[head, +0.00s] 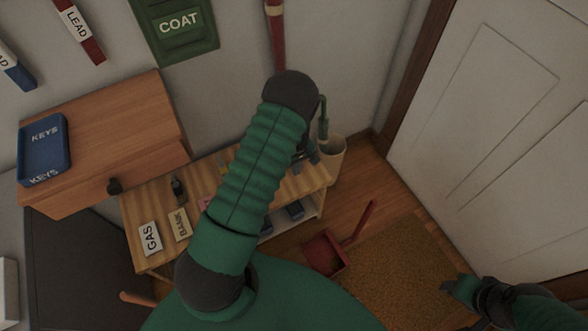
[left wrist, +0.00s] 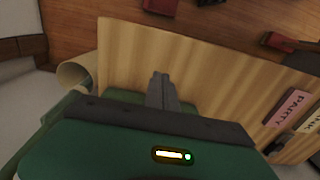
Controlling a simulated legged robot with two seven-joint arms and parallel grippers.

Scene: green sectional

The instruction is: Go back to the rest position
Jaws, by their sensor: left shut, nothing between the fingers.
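My left arm crosses the middle of the head view, bending over the wooden bench. My left gripper (head: 311,157) is partly hidden behind the arm, near the bench's right end. In the left wrist view its two fingers (left wrist: 160,90) are together and empty, over the bare top of the bench (left wrist: 215,75). I cannot tell whether they touch it. My right gripper (head: 456,288) is at the lower right, over the doormat, small and dark; its fingers are not clear.
The bench (head: 150,213) carries GAS and BANK cards. A blue KEYS tray (head: 43,150) sits on a wooden cabinet (head: 105,135) at left. A pale bin (head: 333,160) stands by the bench's right end. A red dustpan (head: 325,252) lies beside the doormat (head: 395,262), before a white door (head: 490,110).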

